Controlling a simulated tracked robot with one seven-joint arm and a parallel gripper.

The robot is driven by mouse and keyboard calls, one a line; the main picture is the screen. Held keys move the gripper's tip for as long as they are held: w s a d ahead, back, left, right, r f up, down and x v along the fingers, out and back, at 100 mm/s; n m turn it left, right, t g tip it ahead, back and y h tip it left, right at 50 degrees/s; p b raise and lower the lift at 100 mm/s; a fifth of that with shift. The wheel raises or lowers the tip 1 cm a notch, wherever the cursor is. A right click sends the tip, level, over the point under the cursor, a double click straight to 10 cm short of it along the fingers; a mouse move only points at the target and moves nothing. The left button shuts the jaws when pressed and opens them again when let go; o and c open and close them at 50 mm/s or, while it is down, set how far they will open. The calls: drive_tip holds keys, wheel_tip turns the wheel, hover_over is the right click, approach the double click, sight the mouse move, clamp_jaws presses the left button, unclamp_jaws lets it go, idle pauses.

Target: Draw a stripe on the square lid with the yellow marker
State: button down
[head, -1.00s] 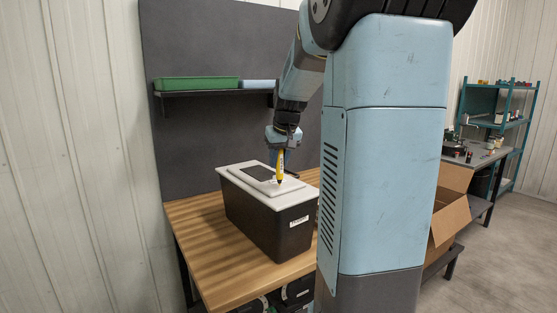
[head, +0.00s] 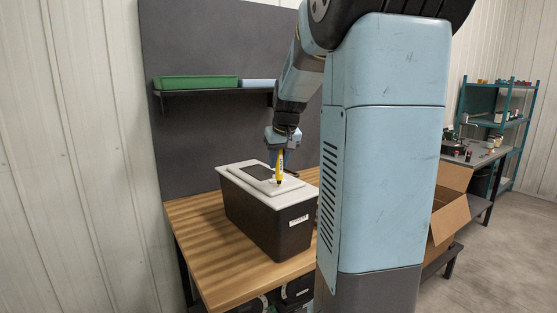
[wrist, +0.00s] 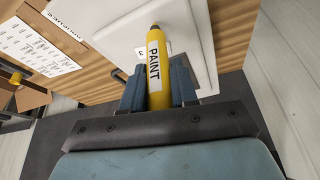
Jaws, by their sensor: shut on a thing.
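The yellow marker (head: 280,168) is held upright, tip down, over the front part of the lid; its side reads PAINT in the wrist view (wrist: 155,65). My gripper (head: 284,146) is shut on it, with a blue finger on each side of the marker in the wrist view (wrist: 159,88). The light grey lid (head: 240,178) with a raised panel lies on a black box (head: 275,232). The marker's tip is at or just above the lid; I cannot tell whether it touches. I see no clear stripe on the lid.
The box stands on a wooden table (head: 205,245) in front of a dark back panel. A shelf with a green tray (head: 197,83) hangs above. An open cardboard box (head: 450,215) stands to the right, past my column. The table's left part is clear.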

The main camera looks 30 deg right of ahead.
drive_tip(key=shift+w+d+f, duration=0.1)
drive_tip(key=shift+d, duration=1.1)
drive_tip(key=shift+w+d+f, duration=0.1)
drive_tip(key=shift+d, duration=1.1)
idle(2.8)
drive_tip(key=shift+r, duration=0.1)
wheel_tip(320, 180, up, 6)
idle(0.8)
idle(0.4)
drive_tip(key=a, duration=0.4)
drive_tip(key=shift+a+r, duration=0.35)
drive_tip(key=shift+f, duration=3)
